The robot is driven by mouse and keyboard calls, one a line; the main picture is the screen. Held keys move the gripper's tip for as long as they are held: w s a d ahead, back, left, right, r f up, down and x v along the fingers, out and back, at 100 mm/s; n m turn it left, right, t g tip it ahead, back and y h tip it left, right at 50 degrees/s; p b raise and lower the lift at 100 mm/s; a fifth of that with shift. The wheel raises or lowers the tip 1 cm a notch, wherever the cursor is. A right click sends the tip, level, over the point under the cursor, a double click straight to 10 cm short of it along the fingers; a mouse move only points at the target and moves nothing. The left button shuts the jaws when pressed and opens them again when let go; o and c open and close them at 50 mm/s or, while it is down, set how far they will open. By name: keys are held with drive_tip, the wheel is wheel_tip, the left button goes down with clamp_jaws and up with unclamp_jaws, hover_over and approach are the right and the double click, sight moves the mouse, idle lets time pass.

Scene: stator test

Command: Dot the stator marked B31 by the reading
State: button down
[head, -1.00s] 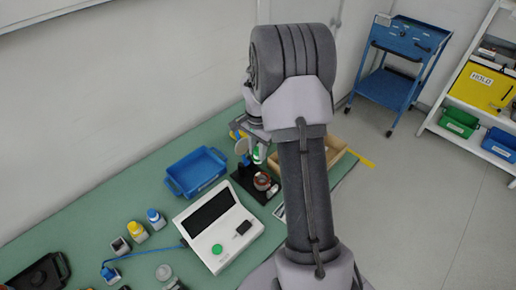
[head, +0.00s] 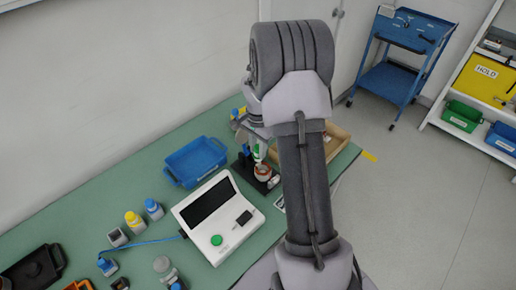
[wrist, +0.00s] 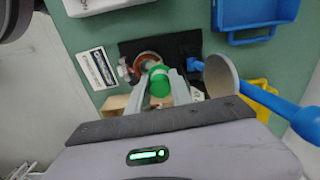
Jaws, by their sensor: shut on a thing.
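A stator with a reddish-copper ring (head: 263,171) sits on a black stand (head: 272,183) on the green bench. In the wrist view the ring (wrist: 147,60) is partly hidden behind the held piece. My gripper (wrist: 162,92) is shut on a green-ended marker (wrist: 160,83), pale beyond the green, pointing at the stator. I cannot tell whether its tip touches the stator. In the head view the green part (head: 256,152) is just above the stator. A white tester (head: 234,234) has a dark screen (head: 208,201); no reading is legible. No B31 mark is legible.
A round disc (wrist: 221,75) with a blue handle stands close to my gripper's right in the wrist view. A blue tray (head: 195,178), a wooden box (head: 338,139) and several small bottles (head: 133,221) are on the bench. A printed card (wrist: 97,67) lies beside the stand.

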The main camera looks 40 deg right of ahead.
drive_tip(key=shift+f+b, duration=0.55)
drive_tip(key=shift+f, duration=0.15)
idle(0.6)
drive_tip(key=shift+r, duration=0.1)
wheel_tip(320, 180, up, 6)
drive_tip(key=p, duration=0.4)
idle(0.7)
